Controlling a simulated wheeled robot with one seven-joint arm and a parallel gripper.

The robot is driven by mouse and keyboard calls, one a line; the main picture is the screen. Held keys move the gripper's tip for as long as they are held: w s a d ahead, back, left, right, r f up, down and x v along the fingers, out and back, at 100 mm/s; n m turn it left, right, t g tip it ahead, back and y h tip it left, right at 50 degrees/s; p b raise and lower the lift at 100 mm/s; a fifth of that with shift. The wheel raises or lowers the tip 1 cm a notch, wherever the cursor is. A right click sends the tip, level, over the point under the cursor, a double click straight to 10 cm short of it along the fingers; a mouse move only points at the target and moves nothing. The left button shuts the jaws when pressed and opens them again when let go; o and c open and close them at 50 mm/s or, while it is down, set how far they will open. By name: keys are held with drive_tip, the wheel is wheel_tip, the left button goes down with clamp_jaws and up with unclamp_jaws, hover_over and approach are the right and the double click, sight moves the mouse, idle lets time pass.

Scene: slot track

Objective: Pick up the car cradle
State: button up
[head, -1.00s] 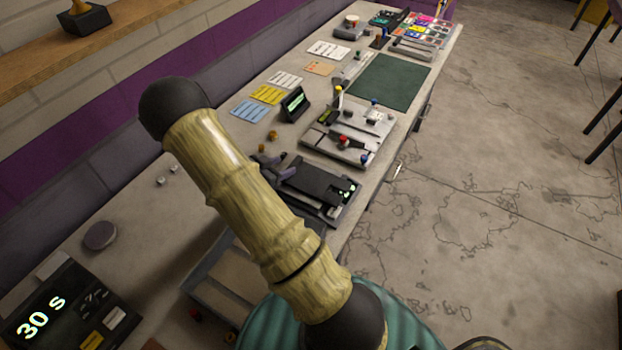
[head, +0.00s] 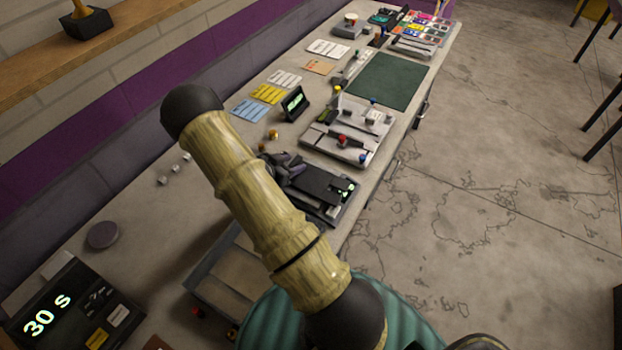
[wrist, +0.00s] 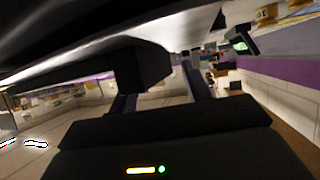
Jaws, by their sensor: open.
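The car cradle cannot be identified with certainty. My gripper (head: 288,165) is dark and partly hidden behind my bamboo-like arm link. It is low over the bench, left of and nearer than the fixture, beside a black flat device with green lights (head: 325,187). In the wrist view my gripper (wrist: 160,90) has its fingers apart with nothing visible between them. Contact with the black device cannot be told.
A small tilted display (head: 294,103) stands just beyond my gripper. A green mat (head: 388,80) lies farther along the bench. An open tray (head: 205,285) and a timer reading 30 s (head: 65,315) are near. Bare bench shows at left; open floor lies right.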

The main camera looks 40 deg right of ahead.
drive_tip(key=shift+c, duration=0.2)
clamp_jaws()
drive_tip(key=shift+r, duration=0.15)
wheel_tip(320, 180, up, 10)
drive_tip(key=b, duration=0.1)
drive_tip(key=shift+b, duration=0.3)
idle(0.6)
